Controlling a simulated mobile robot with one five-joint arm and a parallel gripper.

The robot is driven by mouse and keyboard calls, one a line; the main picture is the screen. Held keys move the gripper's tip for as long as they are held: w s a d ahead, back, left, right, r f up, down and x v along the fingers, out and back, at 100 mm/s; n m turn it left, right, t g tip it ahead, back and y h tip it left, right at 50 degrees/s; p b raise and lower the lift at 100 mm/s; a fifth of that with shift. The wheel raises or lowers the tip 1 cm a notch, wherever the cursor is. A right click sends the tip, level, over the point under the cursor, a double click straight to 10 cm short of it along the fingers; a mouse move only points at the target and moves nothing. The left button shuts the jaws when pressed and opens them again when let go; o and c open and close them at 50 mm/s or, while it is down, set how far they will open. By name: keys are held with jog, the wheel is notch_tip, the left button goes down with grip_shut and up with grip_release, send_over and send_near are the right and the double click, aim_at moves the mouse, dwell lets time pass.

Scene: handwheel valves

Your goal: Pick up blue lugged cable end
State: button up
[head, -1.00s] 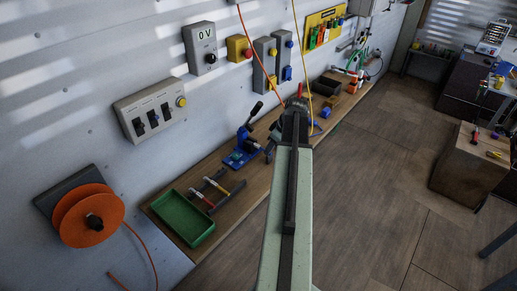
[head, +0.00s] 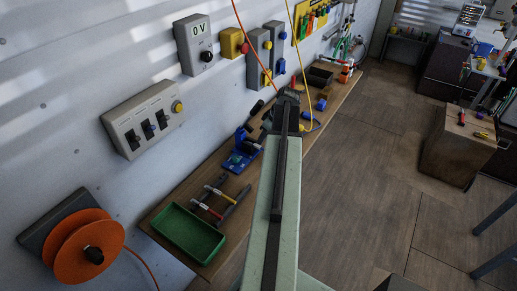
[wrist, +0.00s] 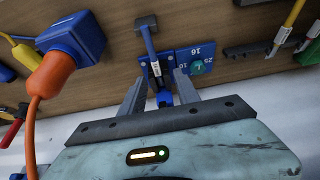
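My gripper (wrist: 161,78) shows in the wrist view with its two grey fingers apart. I see no clear contact with either finger. Its tip and lug are hard to make out. Beside it is a blue block (wrist: 195,61) marked 16, 25 and 10. In the head view my gripper (head: 289,96) is small and dark at the far end of my arm, over the bench, and the cable end cannot be made out there.
A blue press (head: 243,155) stands on the wooden bench (head: 160,207), near a rack of labelled cable pieces (head: 228,207) and a green tray (head: 188,232). A blue box with an orange plug (wrist: 54,72) is left in the wrist view. Open floor (head: 350,215) lies right of the bench.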

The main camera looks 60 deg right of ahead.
aim_at(261, 147)
jog(key=shift+b+x, duration=0.35)
jog(key=shift+x, duration=0.6)
jog(key=b+x, duration=0.3)
jog(key=d+b+x, duration=0.1)
jog(key=b+x, duration=0.1)
jog(key=shift+s+f, duration=0.15)
jog(key=shift+s, duration=0.15)
jog(key=shift+a, duration=0.1)
grip_shut()
